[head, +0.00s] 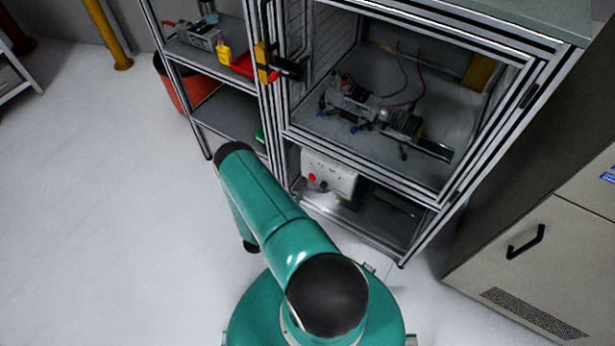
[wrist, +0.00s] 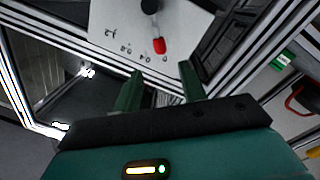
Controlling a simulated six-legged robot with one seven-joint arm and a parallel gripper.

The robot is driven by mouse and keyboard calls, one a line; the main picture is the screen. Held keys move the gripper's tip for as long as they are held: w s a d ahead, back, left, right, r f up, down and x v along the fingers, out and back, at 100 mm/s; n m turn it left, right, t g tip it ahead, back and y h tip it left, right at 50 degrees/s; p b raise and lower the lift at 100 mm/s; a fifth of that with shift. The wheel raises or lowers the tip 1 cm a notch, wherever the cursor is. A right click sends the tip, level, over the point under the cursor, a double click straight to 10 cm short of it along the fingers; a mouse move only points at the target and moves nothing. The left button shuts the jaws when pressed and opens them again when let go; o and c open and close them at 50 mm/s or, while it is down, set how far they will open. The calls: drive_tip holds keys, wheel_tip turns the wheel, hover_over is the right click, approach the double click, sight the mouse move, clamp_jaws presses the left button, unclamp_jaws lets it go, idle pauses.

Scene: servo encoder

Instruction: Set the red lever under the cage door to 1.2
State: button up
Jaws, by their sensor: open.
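A white control box (head: 332,173) sits below the cage door (head: 390,100); a small red spot on its face appears to be the red lever (head: 312,177). The lever's red tip (wrist: 159,46) hangs below a black knob (wrist: 151,6) there. My gripper (wrist: 161,72) is open and empty, its two green fingers pointing at the panel on either side of the red tip's line. The tip lies just beyond the fingertips; I see no contact. The head view does not show the fingers.
Metal frame bars surround the box's bay. A grey cabinet (head: 540,255) is at the right. The white floor (head: 100,220) at the left is clear.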

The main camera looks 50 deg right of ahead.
sight(312, 177)
drive_tip(key=d, duration=1.2)
clamp_jaws()
